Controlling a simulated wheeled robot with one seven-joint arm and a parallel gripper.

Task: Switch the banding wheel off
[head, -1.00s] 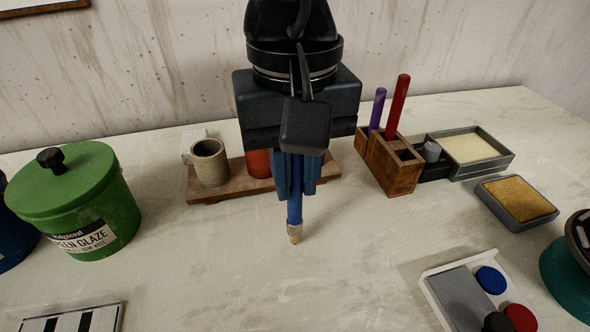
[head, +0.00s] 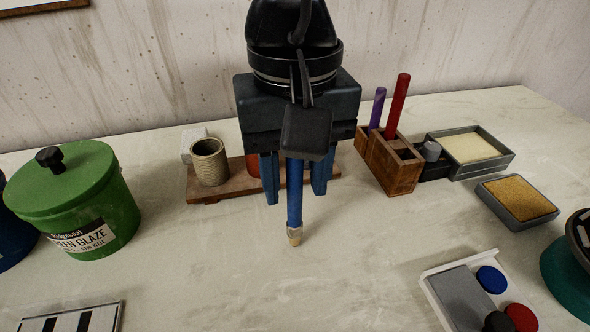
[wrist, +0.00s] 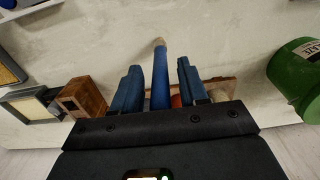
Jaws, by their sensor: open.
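My gripper (head: 296,198) is open, with its two blue fingers on either side of a blue stick-like tool (head: 295,215) with a pale tip. The tool points down at the table, with gaps to both fingers in the wrist view (wrist: 161,80). I cannot tell whether its tip touches the table. A white-edged panel (head: 432,287) at the lower right carries a grey block, a blue button (head: 491,279), a red button (head: 522,318) and a black knob (head: 498,322). A teal round body with a dark top (head: 568,275), cut off at the right edge, may be the banding wheel.
Behind my gripper, a wooden board (head: 230,187) holds a stone-coloured cup (head: 209,162) and an orange-red item. A wooden holder (head: 393,170) stands right of it, trays (head: 517,201) farther right. A green glaze pot (head: 75,200) stands left. The front middle of the table is clear.

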